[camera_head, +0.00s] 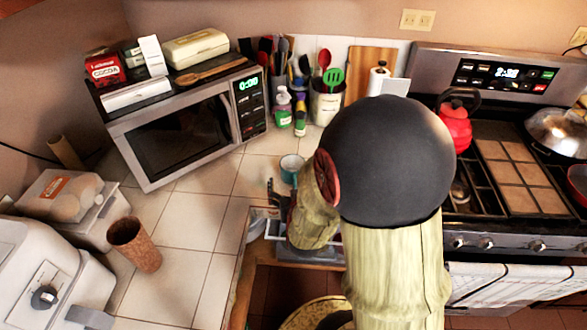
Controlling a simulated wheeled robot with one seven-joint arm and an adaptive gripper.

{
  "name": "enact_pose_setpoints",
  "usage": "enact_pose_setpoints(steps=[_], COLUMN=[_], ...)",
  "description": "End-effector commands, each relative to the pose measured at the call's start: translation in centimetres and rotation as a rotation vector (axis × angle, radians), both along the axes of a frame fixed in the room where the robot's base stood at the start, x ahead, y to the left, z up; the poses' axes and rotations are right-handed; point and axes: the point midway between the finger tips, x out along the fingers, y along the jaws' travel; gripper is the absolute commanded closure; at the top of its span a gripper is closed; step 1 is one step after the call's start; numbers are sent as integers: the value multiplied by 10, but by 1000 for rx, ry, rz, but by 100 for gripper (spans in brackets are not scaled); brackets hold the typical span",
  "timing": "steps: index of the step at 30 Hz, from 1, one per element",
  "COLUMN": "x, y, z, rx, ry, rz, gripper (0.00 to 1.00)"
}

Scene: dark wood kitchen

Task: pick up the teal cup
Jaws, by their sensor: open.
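The teal cup (291,166) is a small round cup on the tiled counter, in front of the utensil holders and right of the microwave. My arm partly hides its right and lower side. My gripper (275,193) is open, at the left end of my arm, near the counter's front edge. It shows a little left of and nearer than the cup, with nothing visible in it. I cannot tell how far apart the gripper and cup are in height.
The microwave (185,128) stands behind left, with boxes on top. A green bottle (284,108) and a utensil holder (326,103) stand behind the cup. A brown tumbler (135,244) is front left. The stove (500,185) is right. Bare tiles (210,190) lie left of the gripper.

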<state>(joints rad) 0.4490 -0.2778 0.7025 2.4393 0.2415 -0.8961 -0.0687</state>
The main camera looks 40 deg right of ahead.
Motion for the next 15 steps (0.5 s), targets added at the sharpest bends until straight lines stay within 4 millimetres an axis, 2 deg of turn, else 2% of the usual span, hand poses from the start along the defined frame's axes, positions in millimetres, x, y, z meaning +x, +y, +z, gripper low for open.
enact_pose_setpoints(steps=[11,15], x=[20,31], y=[-23,-37], z=[-15,-24], rx=[-8,-8], ry=[-7,-7], rz=[-10,-10], gripper=[16,16])
